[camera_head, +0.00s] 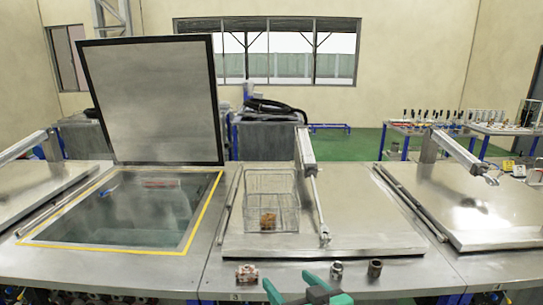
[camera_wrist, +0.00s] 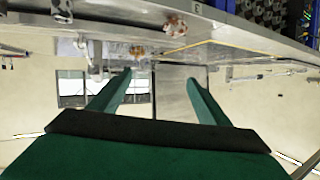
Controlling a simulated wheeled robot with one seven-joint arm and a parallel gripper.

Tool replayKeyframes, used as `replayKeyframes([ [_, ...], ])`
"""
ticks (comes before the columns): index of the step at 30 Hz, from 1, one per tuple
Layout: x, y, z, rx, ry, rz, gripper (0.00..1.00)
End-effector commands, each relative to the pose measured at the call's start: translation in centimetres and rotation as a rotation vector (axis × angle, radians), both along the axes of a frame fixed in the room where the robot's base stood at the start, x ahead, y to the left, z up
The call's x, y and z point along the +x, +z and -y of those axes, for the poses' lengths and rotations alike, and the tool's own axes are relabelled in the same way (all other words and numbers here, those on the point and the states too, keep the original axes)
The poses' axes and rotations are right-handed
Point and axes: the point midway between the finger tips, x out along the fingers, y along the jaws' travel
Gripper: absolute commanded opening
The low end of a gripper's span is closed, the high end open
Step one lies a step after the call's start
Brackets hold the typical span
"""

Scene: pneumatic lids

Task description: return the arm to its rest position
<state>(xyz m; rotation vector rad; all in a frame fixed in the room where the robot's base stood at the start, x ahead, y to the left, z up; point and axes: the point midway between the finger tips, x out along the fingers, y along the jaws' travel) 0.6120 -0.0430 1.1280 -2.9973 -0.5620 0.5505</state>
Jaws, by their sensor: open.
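My gripper (camera_head: 305,288) shows as green parts at the bottom middle of the head view, in front of the bench's front edge. In the wrist view its two green fingers (camera_wrist: 158,82) stand well apart with nothing held between them. The wrist picture looks upside down, with the bench along its top. The rest of my arm is out of view.
A tank (camera_head: 120,215) stands open at left, its lid (camera_head: 155,100) raised. A closed lid (camera_head: 350,225) in the middle carries a wire basket (camera_head: 271,190) with a brown part. A rusty part (camera_head: 247,273) and two metal fittings (camera_head: 336,270) lie near the front edge.

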Motion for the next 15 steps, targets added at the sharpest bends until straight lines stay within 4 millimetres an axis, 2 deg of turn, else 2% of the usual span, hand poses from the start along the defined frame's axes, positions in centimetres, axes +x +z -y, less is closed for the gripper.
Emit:
replayKeyframes([
  [8,-0.5,-7.0,-1.4,0.101,-0.085,-0.012,0.71],
  [15,-2.7,-13.6,-1.8,0.160,-0.194,-0.011,0.71],
])
